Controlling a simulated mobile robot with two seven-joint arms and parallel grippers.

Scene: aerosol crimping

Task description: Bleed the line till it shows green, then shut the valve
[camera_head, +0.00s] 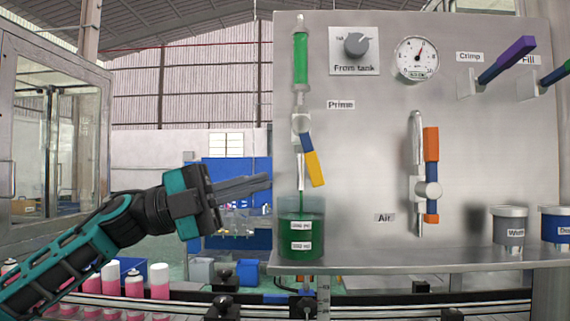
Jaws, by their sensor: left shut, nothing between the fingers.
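The prime line, labelled "Prime" (340,105), runs down the left of the metal panel. Its sight tube (301,58) shows green. Below it is the valve body (301,123) with a blue and yellow handle (315,167) that points down and tilts slightly right. A thin green line (302,204) runs below the spout into a beaker (301,240) holding green liquid. My left gripper (267,181) is shut and empty, pointing right, just left of the handle and apart from it in the picture. My right gripper is not in view.
The panel also carries a "From tank" knob (355,44), a round gauge (417,57), an "Air" valve with an orange and blue handle (432,150), and a purple crimp lever (508,58). Tubs (509,232) stand on the shelf at right. Pink-and-white cans (134,284) stand lower left.

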